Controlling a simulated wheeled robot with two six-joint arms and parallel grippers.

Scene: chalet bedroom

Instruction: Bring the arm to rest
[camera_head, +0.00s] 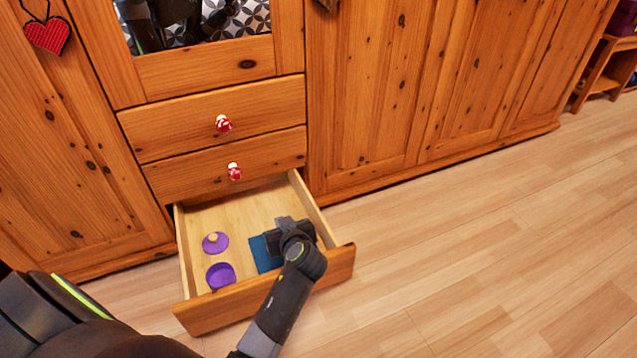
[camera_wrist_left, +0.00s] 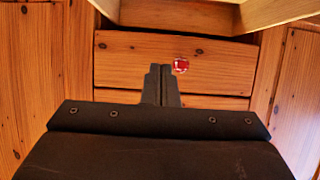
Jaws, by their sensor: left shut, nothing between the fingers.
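My left arm comes in from the bottom of the head view and reaches over the front of an open wooden drawer (camera_head: 200,318). Its left gripper (camera_head: 290,232) is over the right part of the drawer; its fingertips are hard to make out there. In the left wrist view the left gripper (camera_wrist_left: 161,84) is shut and empty, with its two dark fingers together. Behind them is a wooden drawer front with a red and white knob (camera_wrist_left: 180,65). My right gripper is in neither view.
The drawer holds a purple bowl (camera_head: 221,276), a purple lid (camera_head: 215,243) and a flat blue item (camera_head: 263,256) partly hidden by my gripper. Two closed drawers with red and white knobs (camera_head: 223,124) are above. Tall cabinet doors (camera_head: 370,90) stand right. Wooden floor (camera_head: 480,260) is clear.

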